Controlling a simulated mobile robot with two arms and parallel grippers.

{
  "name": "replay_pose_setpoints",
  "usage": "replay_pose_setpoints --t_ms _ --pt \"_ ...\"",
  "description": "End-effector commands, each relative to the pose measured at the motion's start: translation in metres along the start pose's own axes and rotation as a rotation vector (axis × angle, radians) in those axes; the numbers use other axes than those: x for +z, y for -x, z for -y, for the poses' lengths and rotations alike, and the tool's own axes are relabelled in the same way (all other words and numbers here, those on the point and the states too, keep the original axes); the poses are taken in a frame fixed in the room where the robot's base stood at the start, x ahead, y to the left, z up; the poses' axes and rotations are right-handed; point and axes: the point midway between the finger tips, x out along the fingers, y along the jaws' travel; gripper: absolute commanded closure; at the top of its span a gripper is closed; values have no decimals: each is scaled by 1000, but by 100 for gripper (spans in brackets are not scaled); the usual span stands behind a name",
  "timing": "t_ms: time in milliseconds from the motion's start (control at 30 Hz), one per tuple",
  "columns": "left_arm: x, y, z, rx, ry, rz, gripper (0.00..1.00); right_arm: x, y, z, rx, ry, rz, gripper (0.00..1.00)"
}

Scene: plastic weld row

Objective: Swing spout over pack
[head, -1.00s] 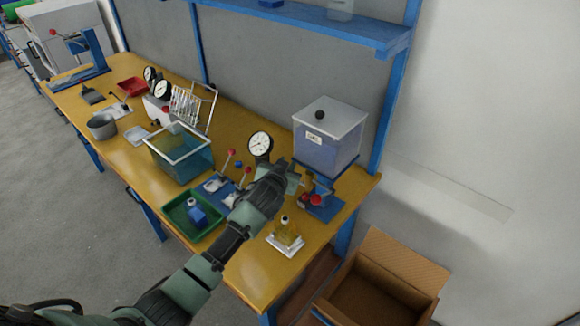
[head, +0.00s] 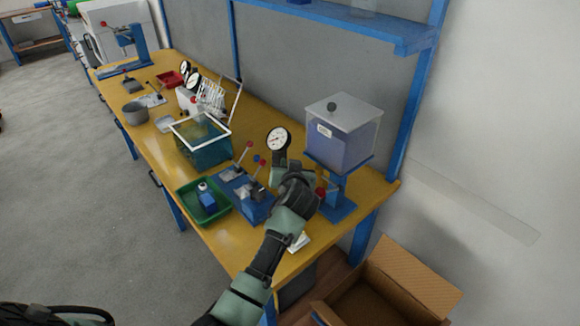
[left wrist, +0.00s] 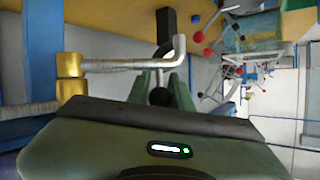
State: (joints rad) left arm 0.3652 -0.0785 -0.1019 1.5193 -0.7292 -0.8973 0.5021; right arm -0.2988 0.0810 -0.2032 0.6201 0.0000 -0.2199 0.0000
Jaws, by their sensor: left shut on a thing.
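My left gripper (head: 298,182) is in front of the tank (head: 338,148), a lidded box on a blue stand at the table's right end. In the left wrist view a silver spout (left wrist: 122,65) runs from a brass fitting (left wrist: 70,78) and bends at its free end. There my left gripper (left wrist: 160,90) is shut on the spout, around a part by a dark round knob; the exact contact is hard to see. A white plate (head: 299,243) shows beside my forearm; the pack on it is hidden behind my arm. My right gripper is not in view.
Red-knobbed levers (head: 248,146) are close by. An open cardboard box (head: 420,275) sits on the floor at right.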

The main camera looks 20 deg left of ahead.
Motion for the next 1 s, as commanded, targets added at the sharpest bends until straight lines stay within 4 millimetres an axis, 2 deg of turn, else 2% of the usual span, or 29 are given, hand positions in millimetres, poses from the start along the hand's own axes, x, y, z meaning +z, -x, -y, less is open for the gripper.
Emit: replay_pose_setpoints --t_ms 233,267,300,333,600,733,867,1000 --pt "-1 0 0 0 2 -1 100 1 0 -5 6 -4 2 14" --pt "-1 0 0 0 2 -1 71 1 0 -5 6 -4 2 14" --pt "-1 0 0 1 1 -1 60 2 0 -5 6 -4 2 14" --pt "-1 0 0 1 1 -1 57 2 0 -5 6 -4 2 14" --pt "-1 0 0 0 1 -1 57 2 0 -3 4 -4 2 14" --pt "-7 2 2 -1 2 -3 57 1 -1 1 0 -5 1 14" --pt "-25 9 5 0 6 -5 57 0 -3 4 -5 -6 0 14" --pt "-55 22 11 1 7 -8 57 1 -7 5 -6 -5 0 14"
